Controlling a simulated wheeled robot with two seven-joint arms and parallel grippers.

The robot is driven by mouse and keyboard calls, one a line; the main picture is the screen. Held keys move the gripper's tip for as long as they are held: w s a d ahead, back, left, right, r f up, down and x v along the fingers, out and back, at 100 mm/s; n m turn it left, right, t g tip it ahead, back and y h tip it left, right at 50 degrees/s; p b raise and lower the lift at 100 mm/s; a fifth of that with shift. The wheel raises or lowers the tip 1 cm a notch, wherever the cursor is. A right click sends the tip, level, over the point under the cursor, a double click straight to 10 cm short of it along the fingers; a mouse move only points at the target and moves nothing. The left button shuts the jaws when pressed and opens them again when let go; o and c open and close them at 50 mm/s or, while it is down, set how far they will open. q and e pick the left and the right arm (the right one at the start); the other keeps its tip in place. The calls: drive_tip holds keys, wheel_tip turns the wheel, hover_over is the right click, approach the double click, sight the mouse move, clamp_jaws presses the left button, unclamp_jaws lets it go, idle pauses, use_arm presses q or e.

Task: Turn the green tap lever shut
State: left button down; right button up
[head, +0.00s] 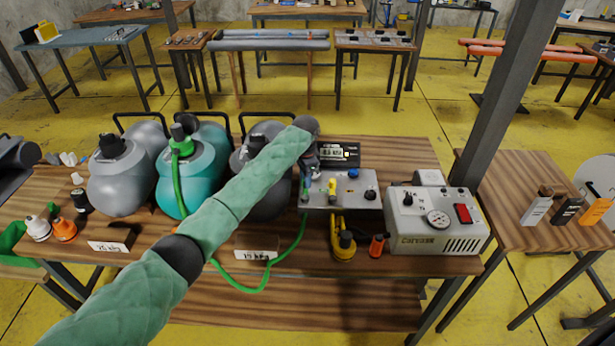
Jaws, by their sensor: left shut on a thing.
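A grey metal manifold (345,198) stands on the wooden workbench, with coloured fittings along it. The green tap lever (305,192) is at its left end, small and partly hidden by my gripper. My left arm, in a green sleeve, reaches in from the lower left. Its dark left gripper (309,172) is at the green lever and shut on it; the fingertips are small and hard to make out. A green hose (301,240) runs from the manifold's left end to the teal cylinder (187,165). My right gripper is not in view.
A yellow tap (332,187) stands close right of the gripper, and a display box (340,155) behind. A beige pump box (437,222) with a gauge is further right. A steel post (513,95) rises at right.

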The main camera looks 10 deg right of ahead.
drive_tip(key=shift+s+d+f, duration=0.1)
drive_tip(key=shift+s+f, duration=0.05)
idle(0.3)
use_arm(q)
drive_tip(key=c, duration=1.2)
unclamp_jaws()
drive_tip(key=shift+c, duration=0.2)
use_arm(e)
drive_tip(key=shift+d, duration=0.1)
use_arm(q)
drive_tip(key=shift+w+r, duration=0.1)
drive_tip(key=shift+r, duration=0.35)
wheel_tip(320, 180, up, 5)
drive_tip(key=b, duration=0.2)
drive_tip(key=shift+r+b, duration=0.15)
drive_tip(key=shift+b, duration=0.2)
drive_tip(key=shift+r, duration=0.8)
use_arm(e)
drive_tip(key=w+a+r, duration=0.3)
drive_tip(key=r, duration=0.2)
use_arm(q)
drive_tip(key=shift+f, duration=0.1)
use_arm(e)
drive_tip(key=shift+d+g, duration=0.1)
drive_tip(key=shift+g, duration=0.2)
